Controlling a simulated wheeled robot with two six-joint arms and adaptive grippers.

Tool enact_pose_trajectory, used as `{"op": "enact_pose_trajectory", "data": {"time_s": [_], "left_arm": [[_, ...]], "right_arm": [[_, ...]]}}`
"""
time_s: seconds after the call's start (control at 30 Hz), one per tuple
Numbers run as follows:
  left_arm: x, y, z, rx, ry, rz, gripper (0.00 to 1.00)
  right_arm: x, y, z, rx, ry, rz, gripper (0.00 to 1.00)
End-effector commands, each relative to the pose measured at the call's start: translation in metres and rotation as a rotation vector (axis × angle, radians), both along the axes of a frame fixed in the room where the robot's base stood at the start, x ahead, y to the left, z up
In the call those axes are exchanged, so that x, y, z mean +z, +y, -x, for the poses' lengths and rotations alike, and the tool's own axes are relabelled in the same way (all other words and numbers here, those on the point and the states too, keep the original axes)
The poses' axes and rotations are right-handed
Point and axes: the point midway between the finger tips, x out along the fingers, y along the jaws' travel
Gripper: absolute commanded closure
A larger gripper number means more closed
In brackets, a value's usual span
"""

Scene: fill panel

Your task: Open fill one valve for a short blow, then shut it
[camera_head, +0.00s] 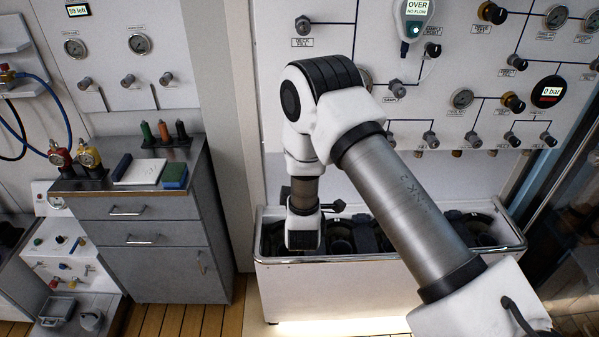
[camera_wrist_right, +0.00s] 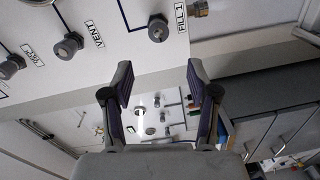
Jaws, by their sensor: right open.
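The fill one valve is a dark round knob (camera_wrist_right: 158,28) beside a "FILL 1" label (camera_wrist_right: 181,17) at the top of the right wrist view. It sits near the edge of a white panel (camera_wrist_right: 110,60). My right gripper (camera_wrist_right: 160,84) is open and empty, with its fingers apart, below the knob in that picture and not touching it. In the head view my right arm reaches in from the lower right and bends down in front of the panel; its fingertips cannot be made out there. My left gripper is not in view.
A "VENT" knob (camera_wrist_right: 68,45) is left of the fill one knob. In the head view, a round display (camera_head: 549,91) reads "0 bar", and a hanging device (camera_head: 416,20) reads "OVER NO FLOW". An open-topped trough (camera_head: 390,273) stands below the panel. A grey cabinet (camera_head: 150,263) stands left.

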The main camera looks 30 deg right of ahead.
Motion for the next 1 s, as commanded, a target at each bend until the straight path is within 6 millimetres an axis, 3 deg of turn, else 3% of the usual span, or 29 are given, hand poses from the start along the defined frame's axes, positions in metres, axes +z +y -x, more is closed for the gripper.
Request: {"op": "enact_pose_trajectory", "data": {"time_s": [0.57,0.67,0.8,0.97,1.0], "left_arm": [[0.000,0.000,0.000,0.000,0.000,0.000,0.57],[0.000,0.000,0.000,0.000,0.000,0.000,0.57],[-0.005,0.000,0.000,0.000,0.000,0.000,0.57],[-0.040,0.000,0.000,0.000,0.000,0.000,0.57],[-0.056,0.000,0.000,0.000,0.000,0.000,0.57]], "right_arm": [[0.000,0.000,0.000,-0.002,-0.022,-0.036,0.41],[-0.002,0.001,-0.001,-0.007,-0.111,-0.195,0.41],[-0.009,0.004,-0.006,-0.009,-0.340,-0.626,0.41],[-0.020,-0.005,-0.018,-0.024,-0.645,-1.158,0.41],[-0.023,-0.010,-0.022,-0.022,-0.718,-1.269,0.41]]}}
